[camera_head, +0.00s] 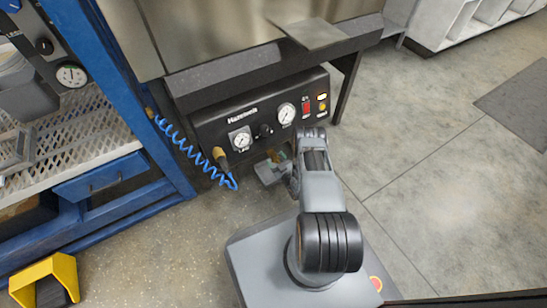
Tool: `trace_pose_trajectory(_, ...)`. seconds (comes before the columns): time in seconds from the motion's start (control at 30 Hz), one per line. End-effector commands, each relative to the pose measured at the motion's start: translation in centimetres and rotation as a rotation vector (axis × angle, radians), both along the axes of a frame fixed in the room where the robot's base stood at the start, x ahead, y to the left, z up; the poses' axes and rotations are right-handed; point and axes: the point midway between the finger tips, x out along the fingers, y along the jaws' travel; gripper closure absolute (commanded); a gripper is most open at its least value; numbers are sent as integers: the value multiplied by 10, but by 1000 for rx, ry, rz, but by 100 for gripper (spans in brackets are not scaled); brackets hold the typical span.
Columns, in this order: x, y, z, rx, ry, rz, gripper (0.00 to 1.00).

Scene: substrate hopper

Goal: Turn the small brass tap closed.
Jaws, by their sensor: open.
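A black control panel (262,112) sits low under the metal hopper. A brass-coloured fitting (219,157) sticks out at its lower left, beside a blue coiled hose. My wrist and forearm hide part of the space under the panel's right side.
The blue coiled hose (184,146) hangs from a blue rack (160,140) at left. A yellow object (55,272) stands lower left. Floor at right is clear.

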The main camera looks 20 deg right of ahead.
Motion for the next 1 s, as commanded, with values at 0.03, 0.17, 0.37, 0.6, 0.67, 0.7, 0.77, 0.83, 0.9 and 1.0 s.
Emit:
trace_pose_trajectory(0.03,1,0,0,0,0,0,31)
trace_pose_trajectory(0.17,2,0,0,0,0,-1,31)
trace_pose_trajectory(0.37,2,0,0,0,-1,-2,31)
trace_pose_trajectory(0.6,2,-1,0,0,0,-3,51)
trace_pose_trajectory(0.67,2,-1,0,0,0,-3,57)
trace_pose_trajectory(0.7,2,-1,0,0,0,-3,61)
trace_pose_trajectory(0.77,2,-1,0,0,0,-3,66)
trace_pose_trajectory(0.83,2,-1,0,0,0,-3,73)
trace_pose_trajectory(0.9,2,-1,0,0,0,-3,80)
trace_pose_trajectory(1.0,2,-1,0,3,0,-3,80)
